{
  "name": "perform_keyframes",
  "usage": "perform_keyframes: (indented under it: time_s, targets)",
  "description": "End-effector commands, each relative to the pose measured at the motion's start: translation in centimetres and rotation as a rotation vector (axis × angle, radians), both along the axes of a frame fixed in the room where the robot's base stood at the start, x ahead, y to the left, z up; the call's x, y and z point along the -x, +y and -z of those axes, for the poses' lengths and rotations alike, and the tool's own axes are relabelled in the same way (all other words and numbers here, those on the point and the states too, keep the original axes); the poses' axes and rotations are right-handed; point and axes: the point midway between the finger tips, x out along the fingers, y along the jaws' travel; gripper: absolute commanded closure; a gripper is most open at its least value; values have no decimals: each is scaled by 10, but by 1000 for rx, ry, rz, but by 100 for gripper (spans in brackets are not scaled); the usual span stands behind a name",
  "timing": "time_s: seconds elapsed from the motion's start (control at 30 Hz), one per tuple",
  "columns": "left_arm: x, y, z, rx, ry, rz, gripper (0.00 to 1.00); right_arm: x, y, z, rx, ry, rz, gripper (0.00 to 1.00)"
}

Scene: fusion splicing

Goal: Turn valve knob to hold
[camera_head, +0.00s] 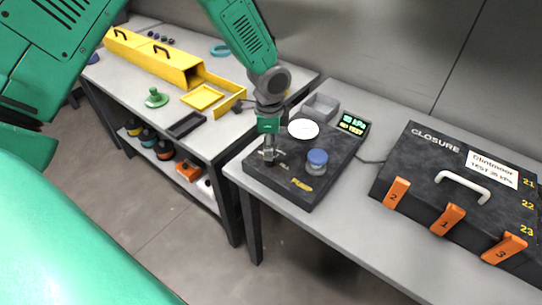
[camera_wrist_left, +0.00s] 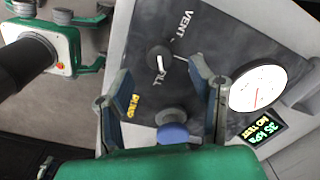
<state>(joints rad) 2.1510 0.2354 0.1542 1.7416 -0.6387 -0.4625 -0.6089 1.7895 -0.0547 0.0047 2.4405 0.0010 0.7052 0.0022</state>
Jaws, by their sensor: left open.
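The valve knob (camera_wrist_left: 160,58) is a dark round knob with a white pointer line, on the dark pump panel (camera_wrist_left: 232,45). A HOLD label cannot be made out. My left gripper (camera_wrist_left: 158,78) is open, with its two fingers on either side of the knob's near side; whether they touch it is unclear. In the head view my left gripper (camera_head: 270,155) reaches down over the pump panel (camera_head: 290,193) and hides the knob.
A black CLOSURE case (camera_head: 420,165) with orange latches stands to the right. Yellow trays (camera_head: 203,97) are on the left bench.

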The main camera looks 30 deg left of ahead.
Motion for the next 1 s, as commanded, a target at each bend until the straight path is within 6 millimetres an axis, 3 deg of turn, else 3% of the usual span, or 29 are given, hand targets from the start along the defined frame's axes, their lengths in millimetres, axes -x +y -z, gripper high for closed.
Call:
perform_keyframes:
  time_s: [0.1, 0.23, 0.67, 0.8, 1.0]
  targets:
    - [0, 0, 22, -1, 2, 1, 51, 0, 0, 0, 0, 0, 0, 60]
    - [-1, 1, 37, -1, 0, -1, 51, 0, 0, 0, 0, 0, 0, 60]
    - [-1, 1, 46, 0, -1, -1, 51, 0, 0, 0, 0, 1, 0, 60]
    - [-1, 1, 46, 0, -1, -1, 100, 0, 0, 0, 0, 1, 0, 60]
    - [-2, 1, 46, -1, -2, -4, 100, 0, 0, 0, 0, 1, 0, 60]
